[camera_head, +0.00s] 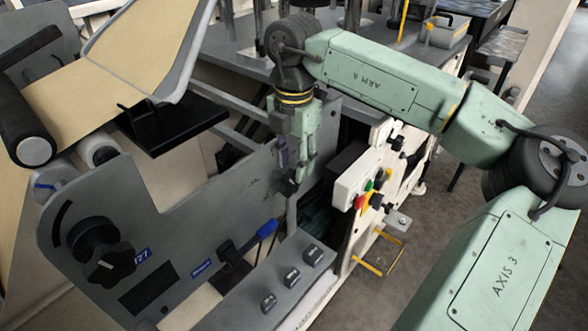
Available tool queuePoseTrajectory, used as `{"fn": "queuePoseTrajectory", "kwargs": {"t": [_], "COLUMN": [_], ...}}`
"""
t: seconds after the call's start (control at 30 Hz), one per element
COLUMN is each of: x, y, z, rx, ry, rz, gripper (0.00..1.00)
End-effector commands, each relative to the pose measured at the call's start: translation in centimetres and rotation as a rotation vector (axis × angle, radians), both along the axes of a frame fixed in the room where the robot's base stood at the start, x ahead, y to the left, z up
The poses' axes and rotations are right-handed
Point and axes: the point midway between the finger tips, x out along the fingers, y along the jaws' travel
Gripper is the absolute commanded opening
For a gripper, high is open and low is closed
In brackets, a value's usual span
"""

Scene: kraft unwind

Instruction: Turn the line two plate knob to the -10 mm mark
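A black lobed knob (110,263) sits on the grey side plate (185,225) at the lower left, below a second round black dial part (93,238). A small blue label (141,255), seemingly reading 27, is beside it. I cannot read a -10 mm mark or tell for certain which knob belongs to line two. My gripper (300,172) hangs pointing down at the upper middle, well to the right of and above that knob. It appears to hold nothing; its finger gap is too small and shadowed to judge.
A blue-handled lever (267,228) and several small black labelled blocks (290,278) are near the front. A white control box (365,165) with coloured buttons stands right of my gripper. Brown kraft web (90,100) runs over rollers at left.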

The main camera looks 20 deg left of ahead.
Motion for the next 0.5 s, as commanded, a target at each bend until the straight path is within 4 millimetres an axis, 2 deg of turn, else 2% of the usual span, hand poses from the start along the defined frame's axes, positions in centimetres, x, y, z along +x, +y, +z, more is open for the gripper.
{"fn": "queuePoseTrajectory", "kwargs": {"t": [0.2,0.5], "x": [0.0,0.0], "y": [0.0,0.0], "z": [-2.9,-3.9], "rx": [0.0,0.001], "ry": [0.001,0.0], "rz": [0.0,0.001], "gripper": [0.35,0.35]}}
